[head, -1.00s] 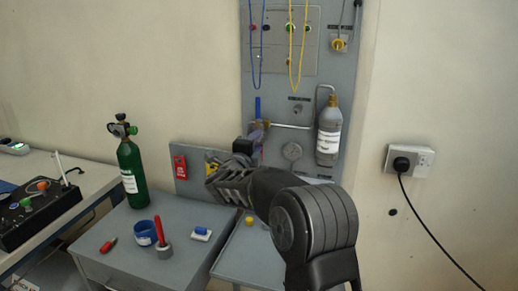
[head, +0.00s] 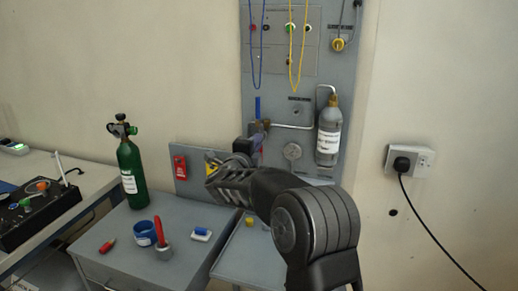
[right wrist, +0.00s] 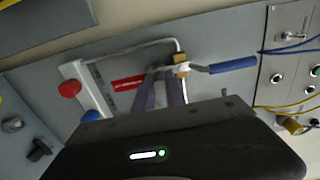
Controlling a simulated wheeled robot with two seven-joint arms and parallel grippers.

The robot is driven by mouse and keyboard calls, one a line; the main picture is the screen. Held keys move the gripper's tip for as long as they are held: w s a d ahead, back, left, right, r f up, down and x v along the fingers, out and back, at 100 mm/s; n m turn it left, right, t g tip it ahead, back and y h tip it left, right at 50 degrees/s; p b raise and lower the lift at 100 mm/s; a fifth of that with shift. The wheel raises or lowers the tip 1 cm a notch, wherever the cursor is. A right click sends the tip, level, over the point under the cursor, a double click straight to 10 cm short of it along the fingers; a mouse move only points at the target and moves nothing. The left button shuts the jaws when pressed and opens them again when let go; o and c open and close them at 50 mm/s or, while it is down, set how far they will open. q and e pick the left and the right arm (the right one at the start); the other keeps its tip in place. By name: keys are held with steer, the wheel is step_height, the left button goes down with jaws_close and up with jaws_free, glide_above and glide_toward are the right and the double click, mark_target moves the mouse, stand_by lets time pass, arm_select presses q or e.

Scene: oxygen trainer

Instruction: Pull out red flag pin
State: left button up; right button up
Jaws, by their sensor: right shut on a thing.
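The red flag (right wrist: 128,82) with pale lettering shows in the right wrist view against the grey panel, just left of my fingertips. Its pin end is hidden at the fingers. My right gripper (right wrist: 164,88) is shut at the pin, beside a brass valve (right wrist: 181,66) with a blue lever (right wrist: 232,65). In the head view my right gripper (head: 256,142) is at the panel, just below the upright blue lever (head: 257,106). I cannot make out the flag in the head view. My left gripper is not in view.
A grey cylinder (head: 329,132) hangs on the panel right of my gripper. Blue (head: 256,50) and yellow (head: 298,55) cords hang above.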

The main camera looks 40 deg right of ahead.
jaws_close()
steer(key=shift+s+a, duration=0.1)
steer(key=shift+a, duration=0.1)
steer(key=b+v, duration=0.2)
steer(key=v, duration=0.5)
steer(key=shift+s+a, duration=0.2)
steer(key=shift+a, duration=0.05)
stand_by(0.9)
steer(key=shift+r, duration=0.15)
